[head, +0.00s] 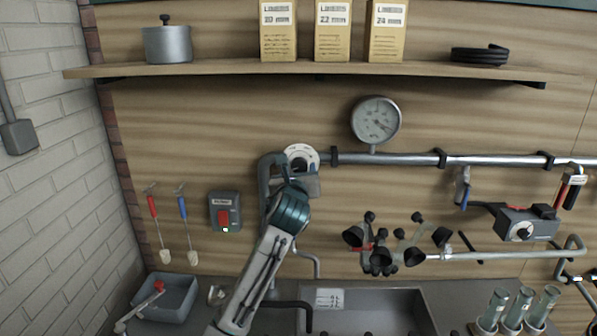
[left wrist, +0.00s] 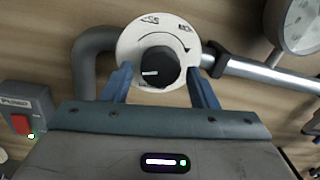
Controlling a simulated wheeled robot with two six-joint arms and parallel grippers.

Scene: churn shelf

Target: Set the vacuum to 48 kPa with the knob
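The black knob (left wrist: 158,67) sits at the centre of a white round dial plate (left wrist: 140,38) with dark markings and an arrow. In the head view the dial plate (head: 301,155) is on the wall at the left end of the metal pipe, partly hidden by my gripper. My left gripper (head: 298,172) is at the dial. In the left wrist view its two blue fingers (left wrist: 160,82) stand apart on either side of the knob, with gaps showing. The round vacuum gauge (head: 376,119) stands on the pipe; its needle points lower right, too small to read. My right gripper is not in view.
A grey switch box with a red button (head: 224,212) is on the wall left of my arm. A milking cluster (head: 385,245) hangs to the right, above the sink (head: 400,300). A wooden shelf (head: 230,69) with boxes and a pot runs above.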

